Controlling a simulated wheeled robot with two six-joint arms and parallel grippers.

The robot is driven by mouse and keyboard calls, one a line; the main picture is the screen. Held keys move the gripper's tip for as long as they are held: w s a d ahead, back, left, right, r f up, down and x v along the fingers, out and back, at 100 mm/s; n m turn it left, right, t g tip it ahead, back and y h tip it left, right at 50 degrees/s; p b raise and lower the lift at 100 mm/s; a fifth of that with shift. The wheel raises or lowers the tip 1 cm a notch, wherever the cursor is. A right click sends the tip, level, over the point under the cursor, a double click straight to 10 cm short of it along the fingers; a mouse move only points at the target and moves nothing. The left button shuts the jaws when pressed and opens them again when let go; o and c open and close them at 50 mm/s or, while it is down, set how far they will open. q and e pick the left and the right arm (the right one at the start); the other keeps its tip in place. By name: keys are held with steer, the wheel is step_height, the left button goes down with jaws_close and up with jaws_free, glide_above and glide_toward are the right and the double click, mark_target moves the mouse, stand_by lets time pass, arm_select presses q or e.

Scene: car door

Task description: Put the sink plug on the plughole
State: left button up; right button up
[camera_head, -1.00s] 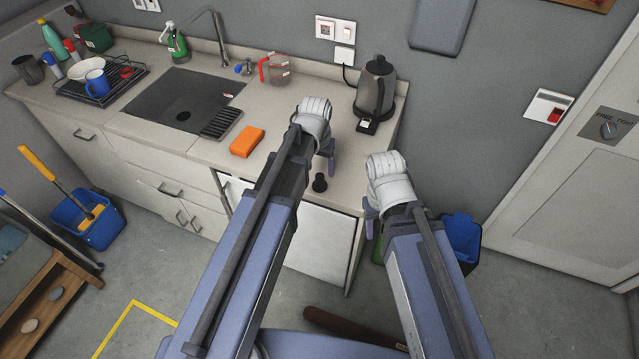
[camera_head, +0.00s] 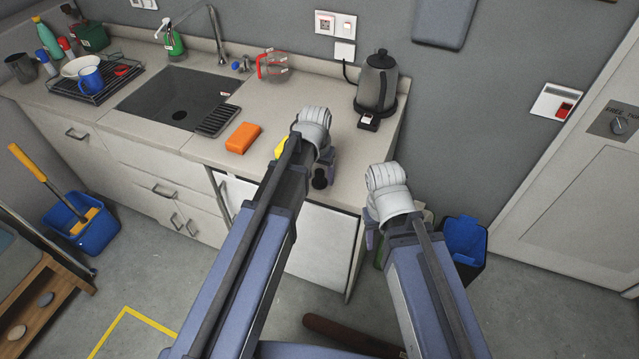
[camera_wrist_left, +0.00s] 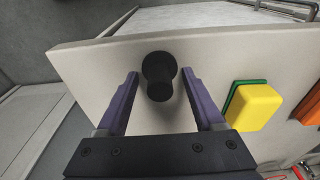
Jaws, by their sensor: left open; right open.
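The black sink plug (camera_head: 319,180) stands on the counter near its front edge. In the left wrist view the plug (camera_wrist_left: 158,76) sits between the two purple fingers, with a gap on both sides. My left gripper (camera_wrist_left: 160,85) is open around or just above it; I cannot tell the exact height. In the head view my left gripper (camera_head: 322,168) is partly hidden by its own wrist. My right gripper (camera_head: 370,230) is open and empty, beyond the counter's right end. The plughole (camera_head: 180,115) is the dark round spot in the grey sink (camera_head: 150,92).
An orange sponge (camera_head: 243,138) and a yellow-green sponge (camera_wrist_left: 252,105) lie on the counter beside the left gripper. A kettle (camera_head: 377,85) and a glass jug (camera_head: 272,66) stand behind. The tap (camera_head: 212,35) rises behind the sink. A dish rack (camera_head: 95,85) stands at the left.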

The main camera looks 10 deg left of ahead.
arm_select(q)
steer(key=shift+r, duration=0.1)
jaws_close()
stand_by(0.4)
